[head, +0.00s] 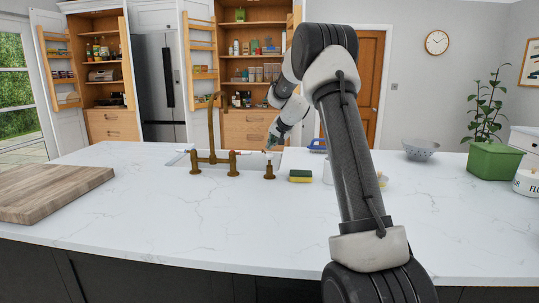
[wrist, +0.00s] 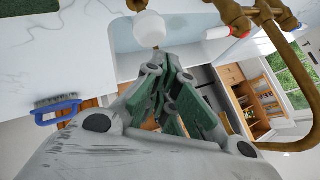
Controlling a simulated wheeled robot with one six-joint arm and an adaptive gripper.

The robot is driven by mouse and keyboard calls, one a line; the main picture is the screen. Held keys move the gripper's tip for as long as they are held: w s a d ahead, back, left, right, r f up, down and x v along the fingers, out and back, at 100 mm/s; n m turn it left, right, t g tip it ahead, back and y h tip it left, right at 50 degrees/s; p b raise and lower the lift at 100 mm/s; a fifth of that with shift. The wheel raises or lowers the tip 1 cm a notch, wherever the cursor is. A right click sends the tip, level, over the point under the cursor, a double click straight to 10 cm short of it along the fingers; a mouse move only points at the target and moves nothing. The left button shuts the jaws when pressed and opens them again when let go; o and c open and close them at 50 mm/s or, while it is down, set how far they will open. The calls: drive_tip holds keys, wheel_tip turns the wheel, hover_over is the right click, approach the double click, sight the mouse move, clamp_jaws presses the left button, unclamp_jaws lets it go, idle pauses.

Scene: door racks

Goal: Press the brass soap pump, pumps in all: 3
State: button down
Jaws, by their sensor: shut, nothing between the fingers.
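The brass soap pump (head: 269,170) stands upright on the white counter, just right of the brass tap, in the head view. My gripper (head: 271,146) points down above its top. The gap between them is too small to judge. In the wrist view my gripper (wrist: 169,55) is shut and empty.
The brass tap (head: 212,160) stands close to the left, by the sink. A yellow-green sponge (head: 300,176) lies to the right, and a blue brush (head: 317,145) behind it. A wooden board (head: 45,192) is at far left. The front counter is clear.

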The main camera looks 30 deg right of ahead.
idle(0.4)
drive_tip(key=shift+f, duration=0.4)
drive_tip(key=shift+f, duration=0.95)
idle(0.9)
drive_tip(key=shift+r, duration=1.3)
drive_tip(key=shift+r, duration=2.55)
